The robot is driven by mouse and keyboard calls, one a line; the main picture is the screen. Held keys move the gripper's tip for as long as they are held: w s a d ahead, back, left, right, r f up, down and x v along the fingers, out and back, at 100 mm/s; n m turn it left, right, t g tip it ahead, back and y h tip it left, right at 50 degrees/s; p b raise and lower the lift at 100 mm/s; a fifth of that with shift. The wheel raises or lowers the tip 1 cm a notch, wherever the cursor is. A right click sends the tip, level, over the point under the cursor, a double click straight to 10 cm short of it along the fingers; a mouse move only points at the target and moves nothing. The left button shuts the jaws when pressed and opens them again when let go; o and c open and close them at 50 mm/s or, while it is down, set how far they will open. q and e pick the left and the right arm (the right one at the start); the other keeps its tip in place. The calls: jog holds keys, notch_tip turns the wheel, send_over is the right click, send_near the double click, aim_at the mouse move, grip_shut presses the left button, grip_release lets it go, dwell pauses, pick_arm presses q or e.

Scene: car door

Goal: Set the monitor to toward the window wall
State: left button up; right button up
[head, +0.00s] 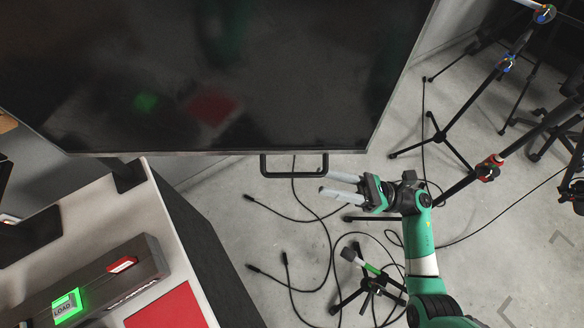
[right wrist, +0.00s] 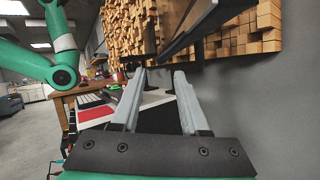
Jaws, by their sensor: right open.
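The monitor (head: 220,75) is a large dark screen that fills the upper left of the head view. A black bar handle (head: 294,172) hangs below its lower edge. My right gripper (head: 325,182) is open and empty, just right of and slightly below the handle in the picture, with its fingers pointing left. Clear floor shows between the fingertips and the handle. In the right wrist view the two grey fingers (right wrist: 159,72) are spread apart, and a dark slab, likely the monitor's edge (right wrist: 205,25), runs above them. My left gripper is in neither view.
A white-topped desk (head: 90,215) with a lit LOAD button (head: 66,306) and a red pad (head: 165,308) stands at lower left. Black cables (head: 325,235) and tripods (head: 440,135) are on the floor. Wooden blocks (right wrist: 240,35) cover part of the wall.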

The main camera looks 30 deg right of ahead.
aim_at(296, 173)
jog(key=p+x, duration=0.1)
jog(key=x, duration=0.7)
grip_shut()
dwell(1.1)
